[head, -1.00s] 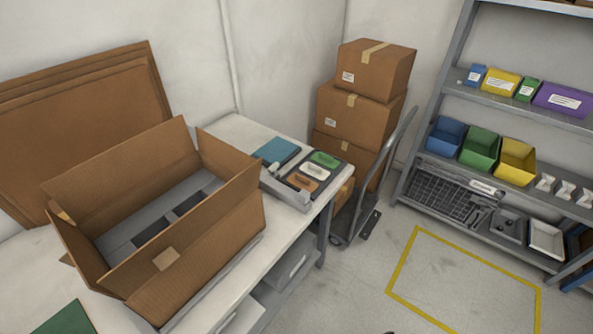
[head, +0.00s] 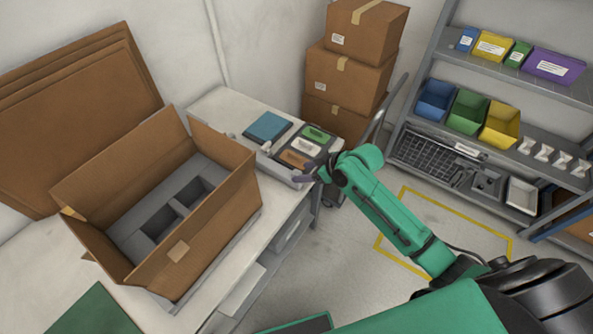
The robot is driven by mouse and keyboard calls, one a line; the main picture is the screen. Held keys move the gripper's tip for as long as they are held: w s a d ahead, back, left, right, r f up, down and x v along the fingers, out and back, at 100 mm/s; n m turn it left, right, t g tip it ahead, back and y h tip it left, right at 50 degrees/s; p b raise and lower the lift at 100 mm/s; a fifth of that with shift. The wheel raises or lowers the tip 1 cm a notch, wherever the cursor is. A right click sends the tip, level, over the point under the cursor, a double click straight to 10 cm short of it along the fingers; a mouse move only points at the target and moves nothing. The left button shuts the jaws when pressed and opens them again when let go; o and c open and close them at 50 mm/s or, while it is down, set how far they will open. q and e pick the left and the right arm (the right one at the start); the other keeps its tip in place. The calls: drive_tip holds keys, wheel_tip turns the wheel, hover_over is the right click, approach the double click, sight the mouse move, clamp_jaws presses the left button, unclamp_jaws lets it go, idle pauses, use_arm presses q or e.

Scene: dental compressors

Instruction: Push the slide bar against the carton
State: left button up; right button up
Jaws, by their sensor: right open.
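The open carton (head: 215,215) stands on the white table at the left, its flaps up. A grey insert (head: 128,238) with dark square recesses lies inside it. A light grey bar (head: 277,170), which looks like the slide bar, lies along the near side of the coloured pads, to the right of the carton and apart from it. My right gripper (head: 306,171) is open at the right end of this bar, by the table's edge. Whether its fingers touch the bar I cannot tell. My left gripper is out of view.
Blue (head: 267,127), green (head: 315,133), white (head: 306,145) and orange (head: 294,159) pads lie behind the bar. Stacked boxes (head: 350,70) stand on a trolley behind. A shelf with bins (head: 468,110) is at the right. A green sheet (head: 95,312) lies at the front left.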

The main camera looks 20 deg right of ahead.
sight(298, 173)
drive_tip(key=x, duration=0.4)
drive_tip(key=shift+w+a+f, duration=0.1)
drive_tip(key=shift+w, duration=0.05)
clamp_jaws()
idle(1.2)
